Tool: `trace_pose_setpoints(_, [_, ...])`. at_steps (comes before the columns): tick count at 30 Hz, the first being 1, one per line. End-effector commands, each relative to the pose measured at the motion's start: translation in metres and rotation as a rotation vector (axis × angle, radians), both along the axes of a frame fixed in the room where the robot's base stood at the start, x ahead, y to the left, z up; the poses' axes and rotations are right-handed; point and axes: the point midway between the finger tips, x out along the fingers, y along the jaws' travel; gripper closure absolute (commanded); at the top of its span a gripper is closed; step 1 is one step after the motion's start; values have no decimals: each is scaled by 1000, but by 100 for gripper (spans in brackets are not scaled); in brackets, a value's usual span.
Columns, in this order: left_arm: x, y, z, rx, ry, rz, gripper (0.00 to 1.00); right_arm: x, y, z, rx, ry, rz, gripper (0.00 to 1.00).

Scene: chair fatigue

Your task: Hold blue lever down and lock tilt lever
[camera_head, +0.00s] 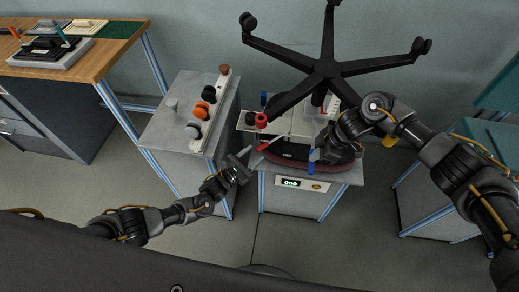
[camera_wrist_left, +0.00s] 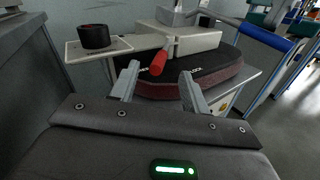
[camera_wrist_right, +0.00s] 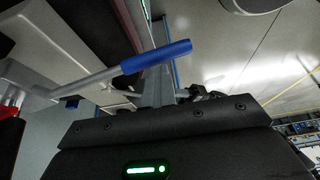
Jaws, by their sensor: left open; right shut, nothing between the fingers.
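A blue-handled lever (camera_head: 311,161) sticks out from the mechanism under an upside-down chair seat (camera_wrist_left: 205,82). The blue handle also crosses the right wrist view (camera_wrist_right: 155,57) on its grey rod. A red-handled lever (camera_wrist_left: 158,62) sticks out of the same mechanism, and shows in the head view (camera_head: 264,146). My left gripper (camera_head: 246,153) is open and empty. In the left wrist view its fingers stand on either side of the red handle, which appears beyond them. My right gripper (camera_wrist_right: 158,82) is shut and empty at the blue handle; I cannot tell whether they touch.
The chair's black star base (camera_head: 325,68) rises over the test bench with its display (camera_head: 290,183). A grey bench with several knobs (camera_head: 202,110) stands to the left. A wooden table (camera_head: 85,62) is further left.

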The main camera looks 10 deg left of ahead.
Motion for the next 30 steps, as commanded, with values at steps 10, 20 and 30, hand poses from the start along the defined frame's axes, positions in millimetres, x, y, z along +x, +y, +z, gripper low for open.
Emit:
trace_pose_setpoints(10, [33, -22, 0, 0, 0, 0, 54, -1, -1, -3, -4, 3, -1, 100])
trace_pose_setpoints(20, [35, -23, 0, 1, 1, 0, 55, -1, -1, -3, -4, 3, -1, 100])
trace_pose_setpoints(30, [35, -23, 0, 0, 1, 0, 100, -1, -1, -3, -4, 3, -1, 100])
